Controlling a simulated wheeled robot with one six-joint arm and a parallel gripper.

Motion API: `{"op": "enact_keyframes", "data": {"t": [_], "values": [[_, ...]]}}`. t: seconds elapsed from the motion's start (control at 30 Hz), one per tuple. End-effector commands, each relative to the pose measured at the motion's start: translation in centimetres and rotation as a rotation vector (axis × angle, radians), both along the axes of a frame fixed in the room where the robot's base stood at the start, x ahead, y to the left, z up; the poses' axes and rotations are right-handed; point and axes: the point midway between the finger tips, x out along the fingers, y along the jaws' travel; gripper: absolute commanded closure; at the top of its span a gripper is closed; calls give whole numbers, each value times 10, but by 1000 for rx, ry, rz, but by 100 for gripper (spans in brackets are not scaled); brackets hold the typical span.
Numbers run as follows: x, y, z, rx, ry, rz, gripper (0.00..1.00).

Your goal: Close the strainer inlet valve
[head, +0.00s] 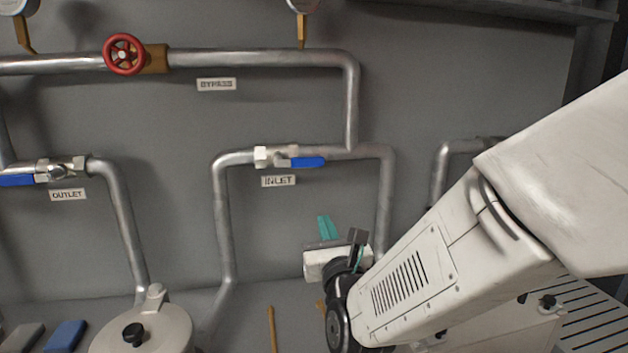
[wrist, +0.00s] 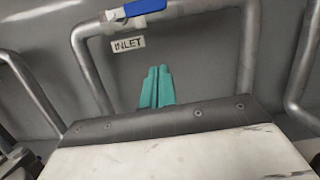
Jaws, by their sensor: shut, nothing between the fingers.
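The inlet valve (head: 277,157) sits on the middle pipe above the INLET label (head: 278,181). Its blue lever (head: 307,162) points right, in line with the horizontal pipe.
The outlet valve's blue lever (head: 17,180) is at left above the OUTLET label (head: 68,194). A red handwheel (head: 124,54) is on the bypass pipe above. The strainer lid (head: 142,329) stands lower left. Pipes descend on both sides of my gripper.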

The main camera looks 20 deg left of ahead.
Motion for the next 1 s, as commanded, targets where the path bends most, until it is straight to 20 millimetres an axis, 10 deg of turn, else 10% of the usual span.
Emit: {"op": "enact_keyframes", "data": {"t": [0.53, 1.0], "values": [[5, 8, 3, 42, 0, 8, 100], [82, 54, 25, 42, 0, 7, 100]]}}
